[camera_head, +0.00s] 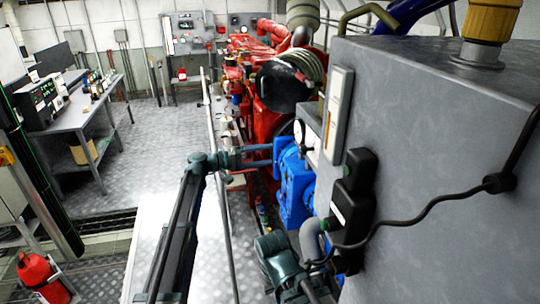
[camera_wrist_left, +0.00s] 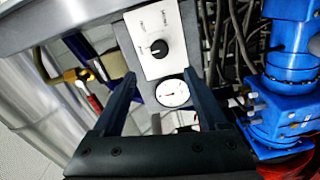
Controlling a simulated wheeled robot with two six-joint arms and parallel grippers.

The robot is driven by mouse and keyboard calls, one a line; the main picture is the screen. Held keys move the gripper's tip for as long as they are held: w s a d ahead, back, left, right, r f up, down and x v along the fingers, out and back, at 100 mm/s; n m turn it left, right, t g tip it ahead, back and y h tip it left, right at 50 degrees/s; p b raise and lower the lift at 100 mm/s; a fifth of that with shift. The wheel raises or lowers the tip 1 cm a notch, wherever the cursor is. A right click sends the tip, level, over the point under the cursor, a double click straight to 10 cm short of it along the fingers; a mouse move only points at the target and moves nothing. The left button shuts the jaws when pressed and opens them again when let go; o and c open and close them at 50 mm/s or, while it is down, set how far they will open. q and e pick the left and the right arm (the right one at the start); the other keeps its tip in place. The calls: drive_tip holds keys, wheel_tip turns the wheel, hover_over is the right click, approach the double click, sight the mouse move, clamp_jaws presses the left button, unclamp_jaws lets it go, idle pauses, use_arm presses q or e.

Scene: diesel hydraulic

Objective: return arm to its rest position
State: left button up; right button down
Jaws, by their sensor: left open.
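My left arm (camera_head: 178,240) rises from the bottom of the head view and bends at a teal wrist. Its left gripper (camera_head: 268,155) points right, towards the blue machine part (camera_head: 294,183). In the wrist view the left gripper (camera_wrist_left: 161,80) has its two dark fingers wide apart with nothing held between them. Beyond the fingers are a pale panel with a black knob (camera_wrist_left: 158,48) and a round white gauge (camera_wrist_left: 172,92). A teal arm link (camera_head: 278,262) of mine shows at the bottom middle of the head view. My right gripper does not show.
A large grey cabinet (camera_head: 440,150) with black plugs and a cable fills the right side. The red engine (camera_head: 270,90) stands behind the blue part. A workbench (camera_head: 85,115) and a fire extinguisher (camera_head: 42,278) are at left. Open floor (camera_head: 150,150) lies between bench and engine.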

use_arm(q)
drive_tip(key=s+a+f+g+y, duration=0.1)
drive_tip(key=s+a+f+y, duration=0.1)
drive_tip(key=s+f+y, duration=0.4)
drive_tip(key=s+a+f+g+y, duration=0.1)
drive_tip(key=s+a+f, duration=0.1)
drive_tip(key=s+f, duration=0.7)
drive_tip(key=s+a+f+y, duration=0.3)
drive_tip(key=s+a+y, duration=0.2)
drive_tip(key=s+a, duration=0.35)
drive_tip(key=s+a+f+y, duration=0.45)
drive_tip(key=s+a, duration=0.25)
drive_tip(key=s, duration=0.2)
drive_tip(key=s+d+f+m+g+y+b, duration=0.1)
drive_tip(key=s+d+f+m+b, duration=0.3)
drive_tip(key=d, duration=0.5)
wheel_tip(320, 180, down, 3)
drive_tip(key=s+y+b, duration=0.1)
drive_tip(key=s+b, duration=0.1)
drive_tip(key=b, duration=0.1)
drive_tip(key=shift+s+d+g, duration=0.25)
drive_tip(key=shift+d+g, duration=0.05)
drive_tip(key=shift+d, duration=0.1)
